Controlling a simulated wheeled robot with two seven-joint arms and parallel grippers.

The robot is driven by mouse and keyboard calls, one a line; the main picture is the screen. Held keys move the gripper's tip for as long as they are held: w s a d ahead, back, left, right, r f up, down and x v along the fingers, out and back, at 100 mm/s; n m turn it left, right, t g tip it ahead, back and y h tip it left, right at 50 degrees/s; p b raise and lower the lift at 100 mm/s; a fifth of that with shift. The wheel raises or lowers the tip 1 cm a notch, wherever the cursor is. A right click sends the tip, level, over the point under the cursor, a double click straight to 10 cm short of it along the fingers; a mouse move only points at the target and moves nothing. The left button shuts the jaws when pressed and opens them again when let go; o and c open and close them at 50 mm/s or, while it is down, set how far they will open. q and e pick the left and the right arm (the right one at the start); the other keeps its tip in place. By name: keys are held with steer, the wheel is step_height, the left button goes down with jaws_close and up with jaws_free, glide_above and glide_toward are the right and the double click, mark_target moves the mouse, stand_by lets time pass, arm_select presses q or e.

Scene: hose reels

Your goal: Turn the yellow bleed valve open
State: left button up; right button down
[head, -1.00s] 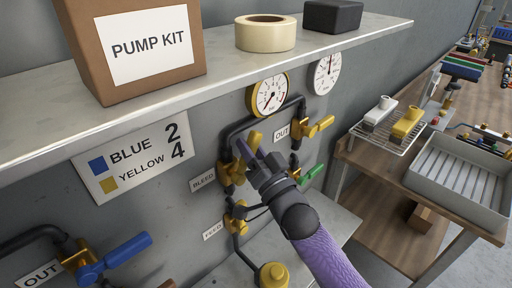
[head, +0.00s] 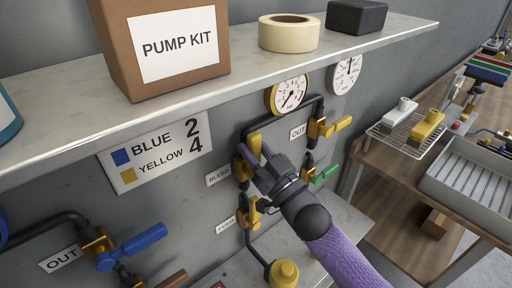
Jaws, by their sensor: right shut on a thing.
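The yellow bleed valve (head: 243,167) is on the grey wall panel beside the BLEED label (head: 219,176). Its yellow handle (head: 254,143) points upward, close to vertical. My right gripper (head: 261,154) comes in from the lower right and is shut on the handle. The fingers and the dark gripper body hide part of the valve. The yellow-rimmed gauge (head: 288,95) is just above the valve. My left gripper is not in view.
A shelf (head: 70,125) juts out above with the PUMP KIT box (head: 165,50), a tape roll (head: 288,33) and a black box (head: 356,16). A yellow-handled OUT valve (head: 322,127) and a green handle (head: 326,173) are close right of my gripper. A blue-handled valve (head: 140,246) is lower left.

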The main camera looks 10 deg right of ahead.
steer(key=shift+f, duration=0.15)
steer(key=shift+c, duration=2.2)
jaws_free()
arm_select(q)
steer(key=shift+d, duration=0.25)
arm_select(e)
steer(key=shift+o, duration=0.2)
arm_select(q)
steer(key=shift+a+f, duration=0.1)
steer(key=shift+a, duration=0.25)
arm_select(e)
steer(key=v, duration=1)
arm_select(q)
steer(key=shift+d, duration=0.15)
